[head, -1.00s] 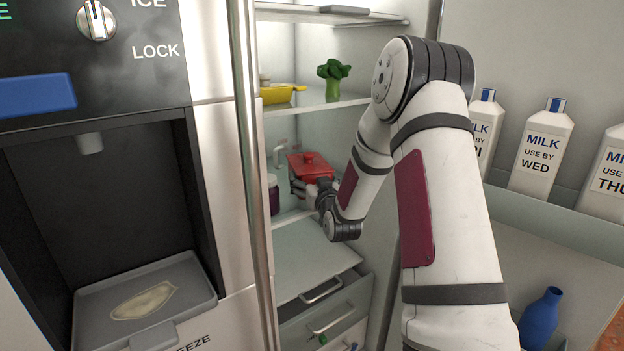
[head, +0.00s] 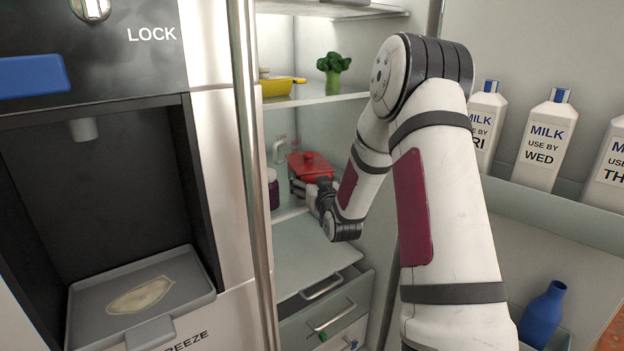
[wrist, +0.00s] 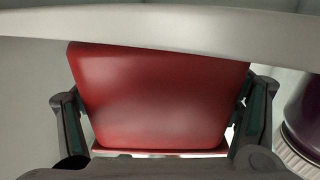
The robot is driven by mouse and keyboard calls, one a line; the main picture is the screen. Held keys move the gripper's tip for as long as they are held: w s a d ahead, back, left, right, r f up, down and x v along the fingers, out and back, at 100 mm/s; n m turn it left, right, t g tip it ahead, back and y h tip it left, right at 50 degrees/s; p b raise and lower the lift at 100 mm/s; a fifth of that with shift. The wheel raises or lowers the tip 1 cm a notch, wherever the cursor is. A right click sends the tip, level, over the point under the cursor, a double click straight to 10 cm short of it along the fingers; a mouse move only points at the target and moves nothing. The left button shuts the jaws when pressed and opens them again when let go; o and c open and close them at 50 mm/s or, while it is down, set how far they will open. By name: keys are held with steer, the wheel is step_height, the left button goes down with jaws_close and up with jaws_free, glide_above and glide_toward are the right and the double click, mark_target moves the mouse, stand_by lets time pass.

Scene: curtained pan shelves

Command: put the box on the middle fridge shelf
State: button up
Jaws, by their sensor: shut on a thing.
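The red box (head: 310,166) with a lid is inside the open fridge, at the level of the shelf below the broccoli. My gripper (head: 308,188) is shut on it. In the wrist view the red box (wrist: 158,95) fills the middle, with a finger of my gripper (wrist: 160,130) on each side. A pale shelf edge (wrist: 160,28) crosses the top of that view, over the box's far part. The shelf (head: 318,98) above the box holds a broccoli and a yellow pan. I cannot tell whether the box touches the surface under it.
A dark purple jar (head: 272,188) stands left of the box, close to my gripper; it also shows in the wrist view (wrist: 308,110). A broccoli (head: 333,72) and a yellow pan (head: 283,86) stand above. Drawers (head: 325,305) lie below. Milk bottles (head: 543,140) line the door at right.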

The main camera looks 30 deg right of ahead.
steer(key=shift+f, duration=0.1)
stand_by(0.3)
steer(key=o, duration=1.6)
steer(key=shift+f, duration=0.2)
steer(key=v, duration=1.2)
steer(key=shift+r, duration=0.15)
jaws_close()
